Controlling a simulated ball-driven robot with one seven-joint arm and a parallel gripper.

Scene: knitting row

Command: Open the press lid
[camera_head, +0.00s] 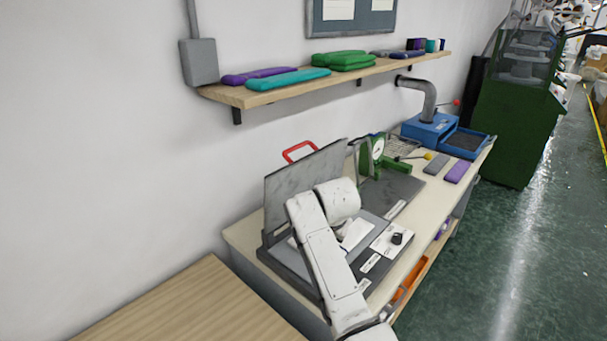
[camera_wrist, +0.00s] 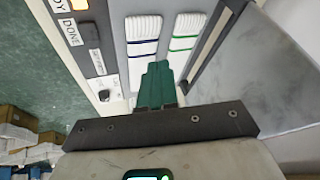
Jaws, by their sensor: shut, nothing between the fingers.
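The press lid (camera_head: 305,185) is a grey plate standing up, tilted back from the press base (camera_head: 280,262), so the press stands open. Its red handle (camera_head: 299,151) shows at the top edge. In the wrist view the lid (camera_wrist: 262,62) is the grey plate at right. Two white ribbed knit pieces lie side by side on the press bed, one with blue stripes (camera_wrist: 143,45) and one with green stripes (camera_wrist: 185,45). My gripper (camera_wrist: 157,72), with green fingers, is shut and empty over the press, apart from the handle. My arm hides part of the press in the head view.
A green device (camera_head: 374,152) and a blue machine (camera_head: 430,130) stand farther along the bench. A wooden shelf (camera_head: 300,82) with folded knits hangs above.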

